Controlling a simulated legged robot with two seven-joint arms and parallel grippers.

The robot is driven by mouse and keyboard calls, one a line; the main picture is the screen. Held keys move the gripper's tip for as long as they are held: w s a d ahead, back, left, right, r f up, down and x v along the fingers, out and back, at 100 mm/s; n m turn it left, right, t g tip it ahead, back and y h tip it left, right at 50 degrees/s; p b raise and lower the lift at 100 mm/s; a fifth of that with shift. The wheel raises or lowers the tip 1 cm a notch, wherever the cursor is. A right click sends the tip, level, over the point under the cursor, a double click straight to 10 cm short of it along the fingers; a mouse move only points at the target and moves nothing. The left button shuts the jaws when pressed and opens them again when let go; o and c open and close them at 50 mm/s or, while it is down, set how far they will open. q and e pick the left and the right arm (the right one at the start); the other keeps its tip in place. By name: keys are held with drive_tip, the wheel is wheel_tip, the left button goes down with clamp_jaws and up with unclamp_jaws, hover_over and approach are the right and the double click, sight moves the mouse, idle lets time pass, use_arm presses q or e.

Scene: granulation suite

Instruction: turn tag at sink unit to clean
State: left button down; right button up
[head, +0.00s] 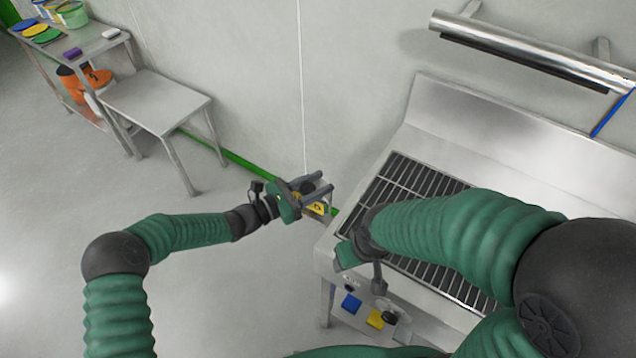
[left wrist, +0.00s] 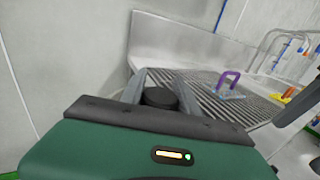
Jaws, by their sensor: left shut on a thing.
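The steel sink unit (head: 510,125) with a slatted grate stands at the right. At its left end, a small plate with a yellow marked label (head: 317,208) shows just under my left gripper (head: 318,188). My left gripper is shut on a black round knob, which shows between its fingers in the left wrist view (left wrist: 160,97). Whether the knob belongs to the tag I cannot tell. My right gripper (head: 358,262) is by the unit's front edge, largely hidden by its own arm; its fingers are unclear. A blue tag (head: 351,303) and a yellow tag (head: 376,318) are on the unit's front.
A purple-handled item (left wrist: 229,82) rests on the grate. A steel rail (head: 530,50) is on the wall above the unit. A low steel table (head: 155,100) and a shelf with tubs and coloured discs (head: 75,45) stand at the left. The floor between is clear.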

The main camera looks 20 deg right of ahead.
sight(307, 183)
use_arm(q)
drive_tip(key=shift+w+a+n+t+y+p, duration=0.4)
drive_tip(key=shift+n+t+y+p, duration=1.9)
drive_tip(key=shift+y+p, duration=0.2)
drive_tip(key=shift+w+a+n+t+y+p, duration=0.35)
drive_tip(key=shift+a+n+t+y+p, duration=0.1)
drive_tip(key=shift+n+t+y+p, duration=1.95)
drive_tip(key=shift+w+a+n+t+y+p, duration=0.4)
drive_tip(key=shift+n+t+y+p, duration=1.75)
drive_tip(key=shift+y+p, duration=0.4)
drive_tip(key=shift+r, duration=0.1)
drive_tip(key=c, duration=1.3)
unclamp_jaws()
drive_tip(key=shift+c, duration=0.2)
drive_tip(key=o, duration=0.4)
drive_tip(key=shift+w, duration=0.1)
drive_tip(key=shift+o, duration=0.2)
